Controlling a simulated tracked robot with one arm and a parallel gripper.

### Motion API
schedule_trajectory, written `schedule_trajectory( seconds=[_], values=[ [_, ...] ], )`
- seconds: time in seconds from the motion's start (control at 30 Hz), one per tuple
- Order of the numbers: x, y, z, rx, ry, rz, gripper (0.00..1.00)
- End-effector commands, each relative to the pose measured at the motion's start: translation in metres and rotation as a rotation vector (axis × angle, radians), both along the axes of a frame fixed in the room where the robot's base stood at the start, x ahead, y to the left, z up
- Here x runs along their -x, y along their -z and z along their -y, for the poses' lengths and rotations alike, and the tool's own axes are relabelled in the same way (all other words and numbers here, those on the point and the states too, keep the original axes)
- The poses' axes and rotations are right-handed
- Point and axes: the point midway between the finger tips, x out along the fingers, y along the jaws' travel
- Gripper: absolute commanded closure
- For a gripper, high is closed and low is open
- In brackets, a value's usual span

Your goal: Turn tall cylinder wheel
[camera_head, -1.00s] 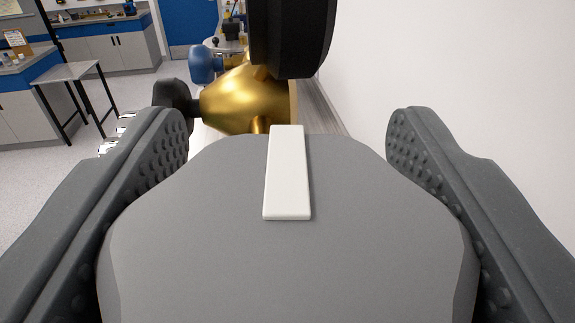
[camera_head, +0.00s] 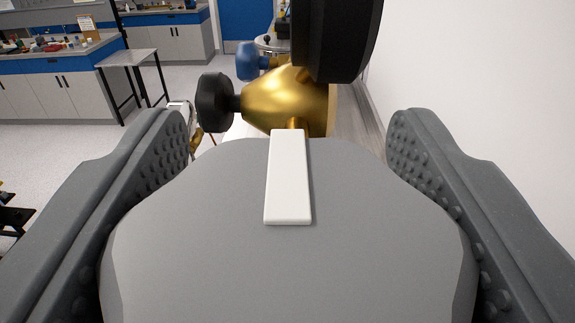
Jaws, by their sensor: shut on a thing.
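A large grey lobed wheel (camera_head: 200,240) with a raised white bar (camera_head: 288,180) on its top fills the lower middle of the head view. My gripper (camera_head: 288,135) has its two grey dimpled jaws on either side of it, and I hold the wheel between them. The near ends of the jaws and the lower part of the wheel are out of view. A brass fitting (camera_head: 290,95) sits just beyond the wheel, partly hidden by it. The tall cylinder below is not visible.
A black round part (camera_head: 340,40) hangs at the top, and a smaller black knob (camera_head: 214,101) sits left of the brass. A white wall (camera_head: 480,90) is close on the right.

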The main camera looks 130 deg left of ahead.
Motion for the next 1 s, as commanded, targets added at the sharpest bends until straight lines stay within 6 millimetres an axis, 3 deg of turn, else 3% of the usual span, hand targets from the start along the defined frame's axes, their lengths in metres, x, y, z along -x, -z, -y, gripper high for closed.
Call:
schedule_trajectory(
  seconds=[0.4,0.43,0.5,0.83,1.0],
  values=[
    [0.0,-0.003,0.0,-0.006,0.001,0.0,0.65],
    [0.0,-0.003,0.0,-0.006,0.001,0.0,0.34],
    [0.0,-0.003,0.0,-0.005,0.0,-0.001,0.2],
    [-0.001,-0.001,0.002,-0.002,0.0,-0.001,0.2],
    [-0.006,-0.001,0.015,-0.002,-0.002,-0.002,0.2]
  ],
)
